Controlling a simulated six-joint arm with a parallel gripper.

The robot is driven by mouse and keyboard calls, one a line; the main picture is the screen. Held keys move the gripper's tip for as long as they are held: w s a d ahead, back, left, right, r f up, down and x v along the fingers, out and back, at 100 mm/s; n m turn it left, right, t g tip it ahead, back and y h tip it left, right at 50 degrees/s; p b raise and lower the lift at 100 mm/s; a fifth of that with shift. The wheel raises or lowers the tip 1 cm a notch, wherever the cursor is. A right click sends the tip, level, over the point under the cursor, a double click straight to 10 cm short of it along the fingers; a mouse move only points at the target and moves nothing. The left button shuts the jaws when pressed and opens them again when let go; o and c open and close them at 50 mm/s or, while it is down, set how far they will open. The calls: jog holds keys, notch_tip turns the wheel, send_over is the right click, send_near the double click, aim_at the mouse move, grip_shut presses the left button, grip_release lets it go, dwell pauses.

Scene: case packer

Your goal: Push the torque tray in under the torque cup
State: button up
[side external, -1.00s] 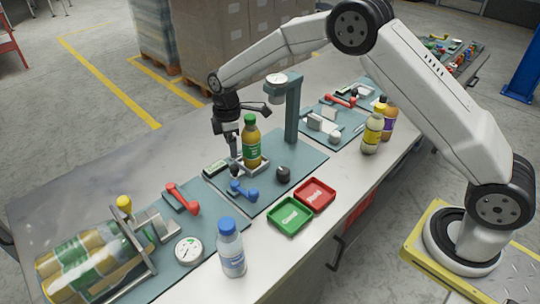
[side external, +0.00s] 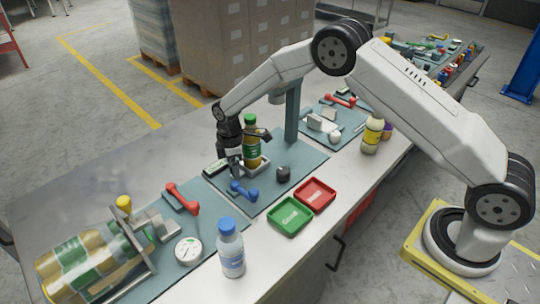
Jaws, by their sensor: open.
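The torque tray (side external: 264,166) is a small pale tray on the teal mat. An amber bottle (side external: 252,152) with a green cap and green label stands upright in it. The torque stand (side external: 292,115) is a teal post behind and to the right of the tray. The torque cup at its head (side external: 276,97) is mostly hidden behind my arm. My gripper (side external: 236,173) is open, pointing down low at the left side of the tray and bottle. I cannot tell whether a finger touches the tray.
A blue-handled tool (side external: 243,191) lies just in front of my gripper. A dark knob (side external: 283,174) is right of the tray. Green (side external: 290,217) and red (side external: 315,195) trays sit near the front edge. A blue-capped bottle (side external: 231,254) stands at the front.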

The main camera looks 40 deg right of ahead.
grip_shut()
dwell(1.4)
